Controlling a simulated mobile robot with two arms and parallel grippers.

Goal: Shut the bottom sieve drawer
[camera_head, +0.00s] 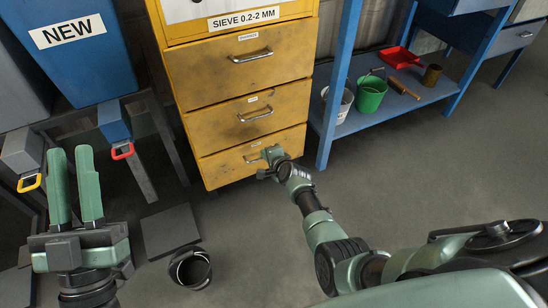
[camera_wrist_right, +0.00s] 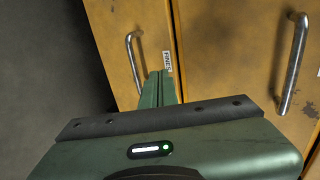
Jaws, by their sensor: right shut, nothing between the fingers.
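The bottom sieve drawer (camera_head: 228,168) is the lowest yellow front of the cabinet. It looks flush or nearly flush with the drawers above; a small gap cannot be ruled out. Its metal handle (camera_wrist_right: 133,62) and small label (camera_wrist_right: 167,62) show in the right wrist view. My right gripper (camera_head: 270,153) is shut and empty, its fingertips (camera_wrist_right: 161,76) at the drawer's front beside the label, near the edge towards the middle drawer. Whether they touch cannot be told. My left gripper (camera_head: 70,150) is open and empty, away from the cabinet at the left.
The middle drawer (camera_head: 220,122) and top drawer (camera_head: 205,75) look shut. A blue shelf (camera_head: 400,112) with a green bucket (camera_head: 370,96) stands right of the cabinet. A black cup-like container (camera_head: 190,268) and a grey slab (camera_head: 170,230) lie on the floor at left. Floor before the cabinet is mostly clear.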

